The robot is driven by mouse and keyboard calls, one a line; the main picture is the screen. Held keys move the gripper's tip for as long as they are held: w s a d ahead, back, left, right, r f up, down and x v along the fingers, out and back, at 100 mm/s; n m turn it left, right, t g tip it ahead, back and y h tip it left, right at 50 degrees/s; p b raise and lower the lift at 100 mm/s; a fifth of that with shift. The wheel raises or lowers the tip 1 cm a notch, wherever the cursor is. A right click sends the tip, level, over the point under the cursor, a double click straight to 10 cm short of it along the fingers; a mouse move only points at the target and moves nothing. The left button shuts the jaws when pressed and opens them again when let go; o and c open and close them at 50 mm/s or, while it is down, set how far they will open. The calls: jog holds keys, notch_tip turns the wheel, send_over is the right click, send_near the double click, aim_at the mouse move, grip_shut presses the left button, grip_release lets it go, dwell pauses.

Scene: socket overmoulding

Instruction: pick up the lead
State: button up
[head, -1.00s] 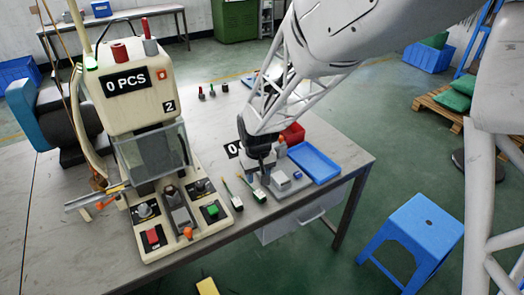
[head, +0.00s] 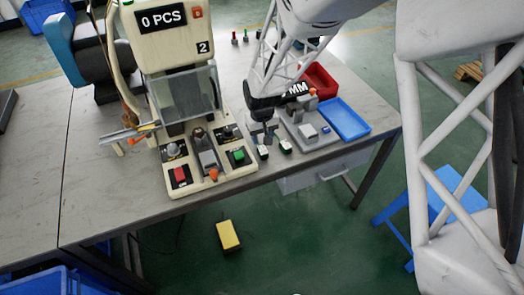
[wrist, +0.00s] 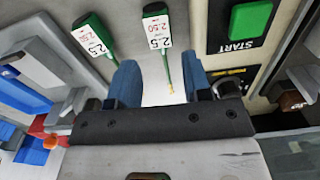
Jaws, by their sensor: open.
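Two leads with green bodies and white tags lie on the table. In the wrist view one lead (wrist: 157,32) points its thin yellow-tipped end down between my fingers, and the other lead (wrist: 92,35) lies to the left, outside them. In the head view they show as small pieces, one lead (head: 263,153) just in front of my gripper (head: 263,134) and the other (head: 286,147) to its right. My gripper (wrist: 160,82) is open and empty, with blue fingers either side of the first lead's thin end. Part of both leads is hidden behind my gripper in the head view.
The machine base (head: 205,160) with its green START button (head: 238,156) stands close left of my gripper. A grey fixture (head: 310,128), a blue tray (head: 346,119) and a red bin (head: 318,80) stand to the right. The table's front edge is close.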

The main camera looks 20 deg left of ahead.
aim_at(262, 148)
jog(key=shift+f, duration=0.95)
jog(key=shift+f, duration=0.15)
jog(key=shift+f, duration=2.45)
jog(key=c, duration=0.7)
